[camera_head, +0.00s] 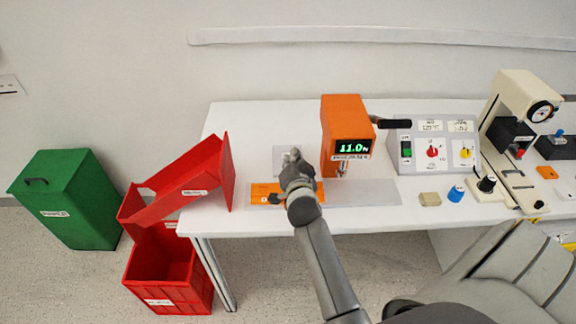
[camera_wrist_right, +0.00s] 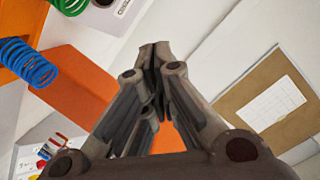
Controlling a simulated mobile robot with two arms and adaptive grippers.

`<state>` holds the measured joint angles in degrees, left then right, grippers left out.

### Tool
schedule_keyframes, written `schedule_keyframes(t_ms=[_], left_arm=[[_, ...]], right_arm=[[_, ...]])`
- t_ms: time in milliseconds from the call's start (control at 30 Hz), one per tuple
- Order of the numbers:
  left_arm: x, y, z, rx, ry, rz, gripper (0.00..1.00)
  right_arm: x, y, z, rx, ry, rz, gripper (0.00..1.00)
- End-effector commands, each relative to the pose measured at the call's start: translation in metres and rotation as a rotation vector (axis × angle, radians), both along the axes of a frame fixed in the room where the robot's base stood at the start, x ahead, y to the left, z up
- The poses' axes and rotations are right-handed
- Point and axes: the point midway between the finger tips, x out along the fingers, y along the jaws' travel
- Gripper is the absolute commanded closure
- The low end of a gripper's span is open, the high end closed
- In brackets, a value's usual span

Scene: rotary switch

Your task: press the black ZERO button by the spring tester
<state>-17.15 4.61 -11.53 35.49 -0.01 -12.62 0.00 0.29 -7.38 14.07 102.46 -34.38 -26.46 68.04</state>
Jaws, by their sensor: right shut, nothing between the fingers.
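The orange spring tester (camera_head: 345,118) stands upright on the white table, its green display reading about 11.0. A flat orange panel (camera_head: 262,192) lies on the table to its left, with a small dark spot near its lower edge. I cannot make out the black ZERO button for certain; my right arm covers part of this area. My right gripper (camera_head: 292,155) is shut and empty, in front of the panel and left of the tester. In the right wrist view, its closed fingertips (camera_wrist_right: 155,50) show beside an orange surface. My left gripper is not in view.
A grey switch box (camera_head: 435,130) with knobs stands right of the tester. In the wrist view, a blue spring (camera_wrist_right: 28,62) hangs at upper left.

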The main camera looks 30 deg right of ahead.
Motion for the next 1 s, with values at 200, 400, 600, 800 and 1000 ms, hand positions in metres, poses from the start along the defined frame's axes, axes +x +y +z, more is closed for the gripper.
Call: schedule_keyframes(t_ms=[200, 400, 600, 800, 1000], left_arm=[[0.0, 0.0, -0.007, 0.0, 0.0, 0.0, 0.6], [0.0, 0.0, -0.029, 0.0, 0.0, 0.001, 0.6], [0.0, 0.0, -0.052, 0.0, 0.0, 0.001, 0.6], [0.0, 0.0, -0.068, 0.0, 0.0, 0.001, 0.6], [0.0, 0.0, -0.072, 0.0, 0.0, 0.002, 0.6]], right_arm=[[0.003, -0.002, -0.007, -0.001, 0.002, 0.001, 1.0], [0.016, -0.01, -0.029, -0.003, 0.002, 0.002, 1.0], [0.032, -0.019, -0.05, -0.003, 0.002, 0.002, 1.0], [0.043, -0.026, -0.064, 0.001, 0.002, 0.001, 1.0], [0.048, -0.029, -0.068, 0.0, 0.002, 0.0, 1.0]])
